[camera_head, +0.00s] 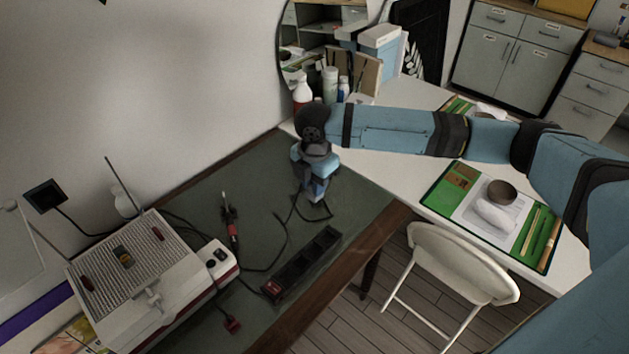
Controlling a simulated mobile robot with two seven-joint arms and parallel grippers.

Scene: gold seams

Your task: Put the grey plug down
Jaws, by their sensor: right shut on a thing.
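My right gripper (316,194) reaches in from the right and points down over the dark green mat (193,201) on the workbench. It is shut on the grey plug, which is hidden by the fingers. A dark cord (296,209) loops around just below the fingertips. I cannot tell whether the plug touches the mat. My left gripper is out of view.
A black power strip (312,254) with a red switch lies nearby. A red plug (231,322) and a red-handled tool (231,228) lie to the left. A white machine (190,305) with a perforated top stands at left. Bare mat remains between them.

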